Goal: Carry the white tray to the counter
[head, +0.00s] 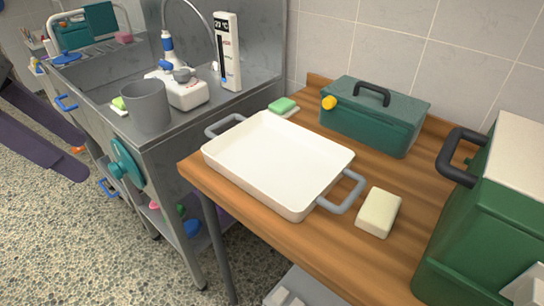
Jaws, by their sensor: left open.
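The white tray (275,160) is a shallow rectangular pan with a grey loop handle at each end. It lies flat and empty on the wooden tabletop (265,225), near its front left edge. One handle points to the back left, the other to the front right beside a pale soap-like block. The steel counter (185,125) with a sink stands left of the wooden table. My right gripper is out of view.
A teal toolbox (373,114), a green sponge (283,105), the pale block (379,212) and a large green container (490,215) stand around the tray. A grey cup (147,106), a white device (176,89) and a thermometer (228,50) occupy the steel counter's near end.

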